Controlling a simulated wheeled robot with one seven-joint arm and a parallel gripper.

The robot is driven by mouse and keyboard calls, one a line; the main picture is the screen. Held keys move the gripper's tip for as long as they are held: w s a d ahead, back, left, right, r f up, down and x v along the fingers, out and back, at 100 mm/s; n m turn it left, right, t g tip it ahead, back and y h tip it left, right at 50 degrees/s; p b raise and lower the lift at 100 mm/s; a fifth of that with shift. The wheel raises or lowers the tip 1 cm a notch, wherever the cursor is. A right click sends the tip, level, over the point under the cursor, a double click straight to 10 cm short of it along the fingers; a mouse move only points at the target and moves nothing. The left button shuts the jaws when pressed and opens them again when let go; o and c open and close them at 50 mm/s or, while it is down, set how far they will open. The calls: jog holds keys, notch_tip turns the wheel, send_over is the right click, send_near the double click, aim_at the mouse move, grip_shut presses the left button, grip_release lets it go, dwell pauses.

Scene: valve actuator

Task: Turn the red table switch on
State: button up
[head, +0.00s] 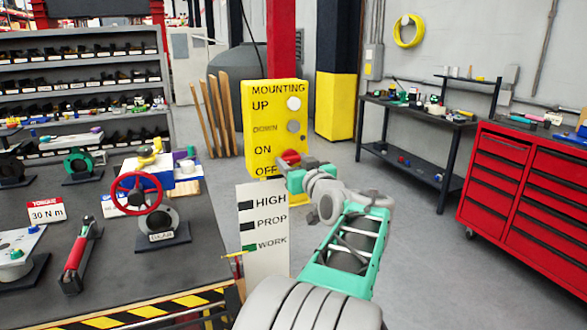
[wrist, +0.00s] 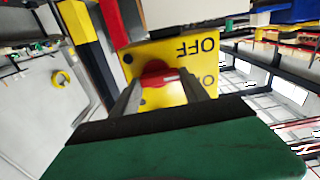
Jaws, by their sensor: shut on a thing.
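The yellow control box (head: 251,108) stands on a pedestal in the middle of the head view, with the labels MOUNTING, UP, DOWN, ON and OFF. Its red switch (head: 291,156) sits low on the face, right of ON and OFF. In the wrist view the red switch (wrist: 154,72) shows upside down, with a pale mark at its right side. My gripper (head: 283,164) reaches the switch from the front. In the wrist view my gripper (wrist: 164,82) has one finger on each side of the switch, shut on it. The fingers hide part of the knob, and its exact angle is hard to tell.
A white HIGH/PROP/WORK panel (head: 263,240) stands just below the box, left of my arm. A dark workbench (head: 95,240) with a red handwheel valve (head: 136,194) is at left. A red drawer cabinet (head: 500,170) is at right. The floor between is clear.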

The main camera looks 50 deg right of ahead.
jog(key=m, duration=0.4)
jog(key=shift+r+m, duration=0.15)
jog(key=shift+m, duration=0.15)
jog(key=shift+s+d+m, duration=0.1)
jog(key=shift+m, duration=1.5)
jog(key=o, duration=1.4)
jog(key=b+v, duration=0.1)
jog(key=v, duration=0.6)
jog(key=shift+s, duration=0.4)
